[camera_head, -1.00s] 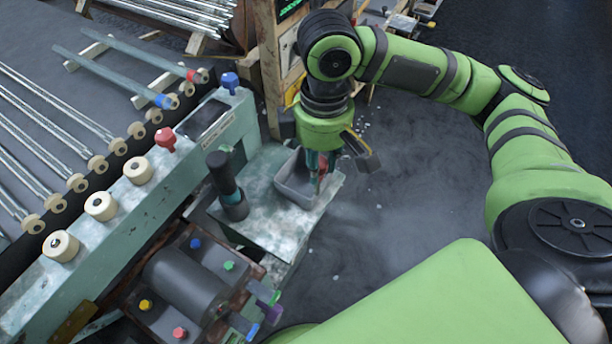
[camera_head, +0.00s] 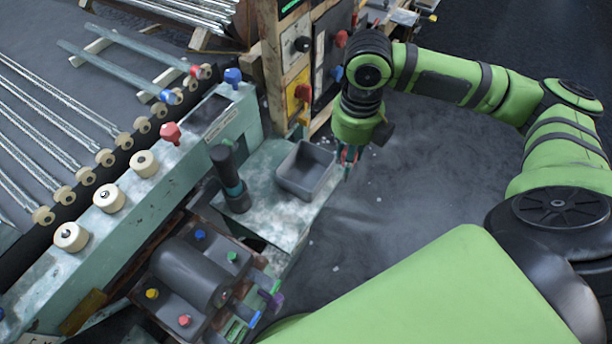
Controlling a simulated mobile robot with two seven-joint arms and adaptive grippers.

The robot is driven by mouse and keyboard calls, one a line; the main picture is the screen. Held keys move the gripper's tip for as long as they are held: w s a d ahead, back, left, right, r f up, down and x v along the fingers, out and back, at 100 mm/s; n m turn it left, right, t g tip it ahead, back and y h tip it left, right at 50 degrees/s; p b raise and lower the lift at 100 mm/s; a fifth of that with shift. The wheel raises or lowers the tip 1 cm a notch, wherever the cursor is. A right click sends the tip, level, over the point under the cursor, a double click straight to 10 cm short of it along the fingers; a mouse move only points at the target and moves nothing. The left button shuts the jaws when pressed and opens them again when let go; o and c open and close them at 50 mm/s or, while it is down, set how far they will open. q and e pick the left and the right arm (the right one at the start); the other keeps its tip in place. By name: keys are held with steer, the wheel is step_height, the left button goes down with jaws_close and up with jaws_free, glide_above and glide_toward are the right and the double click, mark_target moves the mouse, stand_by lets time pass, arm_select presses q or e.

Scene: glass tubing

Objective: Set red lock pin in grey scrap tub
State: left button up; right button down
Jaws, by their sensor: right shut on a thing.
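The grey scrap tub (camera_head: 298,190) sits on the pale green metal plate beside the machine, and its visible inside looks empty. My right gripper (camera_head: 348,158) hangs just right of the tub, by the plate's edge, pointing down. It is shut on a small red thing, which I take for the red lock pin (camera_head: 350,153). Fingers and teal parts hide most of the pin, and I cannot tell its full shape. My left gripper is not in view.
A dark upright handle (camera_head: 232,184) stands left of the tub. The green rail (camera_head: 126,212) carries cream rollers and a red knob (camera_head: 170,132). A wooden post and control panel (camera_head: 326,55) rise behind the tub. Dark floor is free at right.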

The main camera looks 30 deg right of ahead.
steer(key=shift+w+d+f+n, duration=0.15)
steer(key=shift+d+n, duration=0.1)
steer(key=shift+n, duration=0.45)
steer(key=w+a+f+p, duration=0.1)
steer(key=w+a+f, duration=0.3)
steer(key=w+f, duration=0.6)
steer(key=shift+w+f+p, duration=0.25)
steer(key=shift+f+p, duration=0.15)
steer(key=shift+f, duration=0.1)
steer(key=shift+a+f, duration=0.1)
steer(key=shift+f, duration=0.05)
steer(key=c, duration=1)
jaws_free()
steer(key=shift+o, duration=0.2)
